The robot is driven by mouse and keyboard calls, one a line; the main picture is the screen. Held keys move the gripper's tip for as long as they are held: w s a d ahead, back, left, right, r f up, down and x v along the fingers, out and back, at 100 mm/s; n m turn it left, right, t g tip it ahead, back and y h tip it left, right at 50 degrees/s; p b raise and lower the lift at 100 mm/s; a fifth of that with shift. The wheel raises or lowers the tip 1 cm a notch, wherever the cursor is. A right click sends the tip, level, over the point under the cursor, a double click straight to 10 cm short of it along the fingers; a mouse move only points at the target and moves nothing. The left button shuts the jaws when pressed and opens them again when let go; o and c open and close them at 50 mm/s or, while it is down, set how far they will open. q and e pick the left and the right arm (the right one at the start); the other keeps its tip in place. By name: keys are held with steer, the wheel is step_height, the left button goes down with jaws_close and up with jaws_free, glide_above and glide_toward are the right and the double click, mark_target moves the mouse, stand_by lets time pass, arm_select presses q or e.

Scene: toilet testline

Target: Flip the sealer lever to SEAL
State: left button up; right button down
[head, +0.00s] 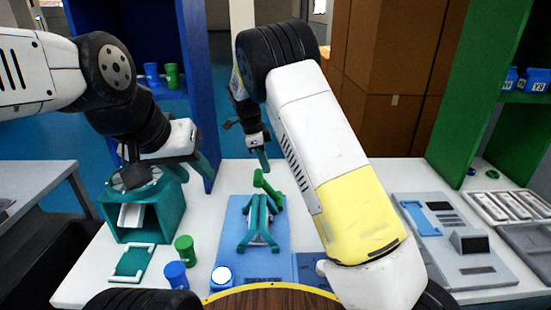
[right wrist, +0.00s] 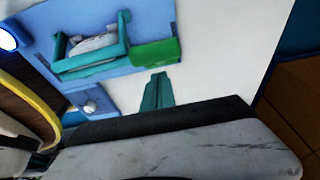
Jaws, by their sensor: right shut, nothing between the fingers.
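The sealer has a blue base (head: 226,240) and a teal frame (head: 262,222) with a green lever (head: 267,186) at its far end. In the right wrist view the green lever (right wrist: 155,53) sits beside the teal frame (right wrist: 92,66). My right gripper (head: 264,160) is shut and empty, its teal fingertips (right wrist: 158,86) close to the lever; in the wrist view a small gap shows between them. My left gripper (head: 205,170) hangs above and right of the teal box; I cannot tell its opening. No SEAL marking is readable.
A teal open box (head: 165,222) stands at the left, with a green cup (head: 184,249) and a blue cup (head: 176,275) near it. A grey panel (head: 450,250) lies at the right. A green shelf wall (head: 473,80) stands behind it. White table is clear around the sealer's far end.

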steer(key=shift+a+f+h, duration=0.2)
steer(key=shift+a+h, duration=0.1)
steer(key=shift+a, duration=0.2)
steer(key=shift+a+f, duration=0.3)
steer(key=shift+a, duration=0.45)
steer(key=shift+s+a+f, duration=0.1)
steer(key=shift+a+f, duration=0.05)
steer(key=shift+a, duration=0.1)
steer(key=shift+d, duration=0.1)
steer(key=shift+d+r, duration=0.2)
steer(key=shift+d, duration=0.05)
step_height(320, 180, up, 3)
steer(key=d, duration=0.3)
step_height(320, 180, up, 9)
glide_above(259, 175)
steer(key=shift+w+a+f, duration=0.1)
steer(key=shift+w+a, duration=0.05)
steer(key=shift+w, duration=0.05)
